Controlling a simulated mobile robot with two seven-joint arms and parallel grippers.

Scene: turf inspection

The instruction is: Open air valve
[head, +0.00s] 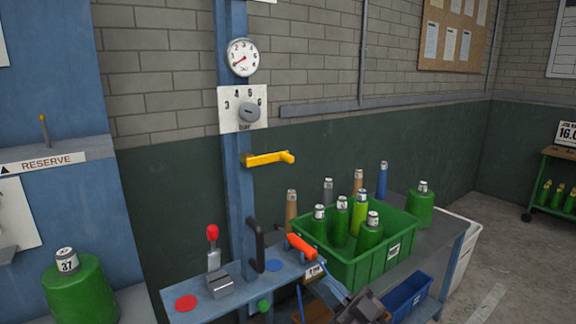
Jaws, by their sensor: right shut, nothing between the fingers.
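A yellow lever handle (270,158), which looks like the air valve's handle, sticks out to the right from the blue post (236,200). It lies close to level. Above it are a regulator knob (249,111) on a numbered white plate and a round white pressure gauge (243,58) with a red needle. My right gripper (358,304) is at the bottom edge, right of the post and well below the yellow handle, apart from it. It is shut and empty. My left gripper is out of view.
A blue shelf (205,301) carries a red-knobbed lever (212,243). An orange handle (300,246) shows by the green crate (392,259) of bottle-like parts, near my right gripper. A blue bin (408,298) is below. Open air surrounds the yellow handle.

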